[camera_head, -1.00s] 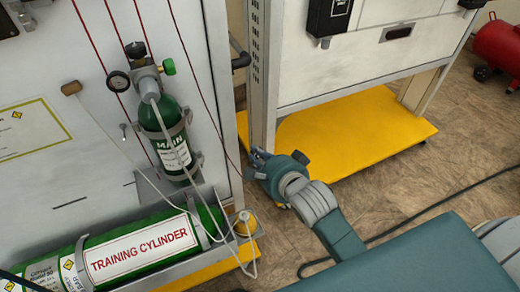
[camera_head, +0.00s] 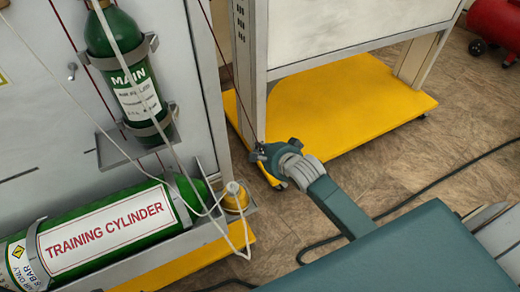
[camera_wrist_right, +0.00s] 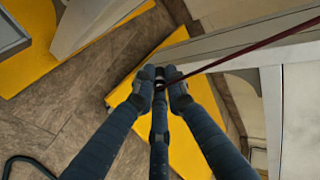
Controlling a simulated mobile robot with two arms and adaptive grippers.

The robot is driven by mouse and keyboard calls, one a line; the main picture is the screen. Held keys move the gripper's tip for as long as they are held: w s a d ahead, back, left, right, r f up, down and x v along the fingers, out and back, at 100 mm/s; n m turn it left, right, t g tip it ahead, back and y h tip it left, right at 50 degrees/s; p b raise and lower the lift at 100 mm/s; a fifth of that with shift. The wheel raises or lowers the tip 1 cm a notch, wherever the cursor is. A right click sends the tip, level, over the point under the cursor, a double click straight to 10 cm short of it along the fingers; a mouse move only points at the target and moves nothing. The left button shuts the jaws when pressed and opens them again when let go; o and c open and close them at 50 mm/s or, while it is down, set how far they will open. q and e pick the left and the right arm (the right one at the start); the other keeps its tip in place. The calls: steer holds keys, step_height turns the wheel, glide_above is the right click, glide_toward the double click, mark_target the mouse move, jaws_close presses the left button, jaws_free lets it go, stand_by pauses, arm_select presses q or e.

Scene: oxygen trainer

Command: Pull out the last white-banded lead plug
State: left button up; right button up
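A dark red lead (camera_wrist_right: 245,46) runs from the fingertips to the upper right. In the head view this thin red lead (camera_head: 232,75) rises from the gripper past the cabinet edge. I cannot make out a white band clearly. My left gripper is not in view.
A green MAIN cylinder (camera_head: 117,50) hangs on the left panel. A green training cylinder (camera_head: 165,205) lies below, with a yellow knob (camera_head: 236,203) and pale hoses at its end. The yellow base (camera_head: 350,105) and a black floor cable (camera_head: 430,205) are to the right.

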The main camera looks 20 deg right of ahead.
steer(key=o, duration=0.5)
steer(key=shift+s, duration=0.1)
